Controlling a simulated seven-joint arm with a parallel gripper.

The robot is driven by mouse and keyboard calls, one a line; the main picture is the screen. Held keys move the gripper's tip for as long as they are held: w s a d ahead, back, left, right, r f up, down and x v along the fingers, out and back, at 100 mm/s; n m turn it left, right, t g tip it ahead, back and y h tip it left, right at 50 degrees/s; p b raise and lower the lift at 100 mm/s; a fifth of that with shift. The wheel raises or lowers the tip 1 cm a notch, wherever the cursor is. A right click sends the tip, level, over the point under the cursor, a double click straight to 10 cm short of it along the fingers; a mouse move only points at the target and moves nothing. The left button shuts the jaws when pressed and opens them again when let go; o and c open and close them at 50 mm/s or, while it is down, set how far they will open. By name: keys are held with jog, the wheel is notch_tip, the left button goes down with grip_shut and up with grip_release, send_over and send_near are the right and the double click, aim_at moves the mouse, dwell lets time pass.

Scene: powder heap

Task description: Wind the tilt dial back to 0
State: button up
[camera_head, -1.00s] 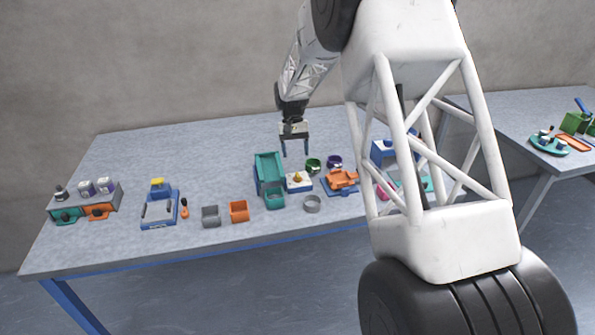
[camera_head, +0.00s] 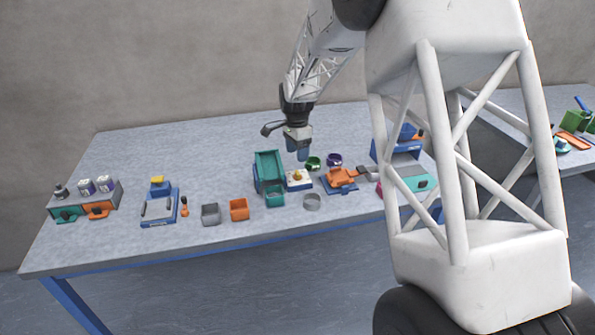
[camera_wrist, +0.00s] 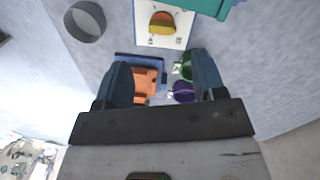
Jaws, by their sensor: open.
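The wrist view shows the dial (camera_wrist: 162,22) near the top edge, orange on one half and yellow on the other, with small markings on the white plate that are too small to read surely. My gripper (camera_head: 298,150) hangs above and behind the dial, apart from it. In the wrist view my gripper (camera_wrist: 162,78) is open, with nothing held between its blue fingers.
Close by are a green cup (camera_head: 313,163), a purple cup (camera_head: 334,160), an orange piece on a blue base (camera_head: 341,179) and a grey ring (camera_head: 312,202). Grey and orange bins (camera_head: 239,209) stand to the left. The table behind the trough is clear.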

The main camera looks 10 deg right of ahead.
aim_at(297, 172)
jog(key=m, duration=0.3)
jog(key=shift+s+r+t, duration=0.1)
jog(key=shift+s+t, duration=0.15)
jog(key=shift+t, duration=0.15)
jog(key=shift+f, duration=3.9)
jog(key=c, duration=0.9)
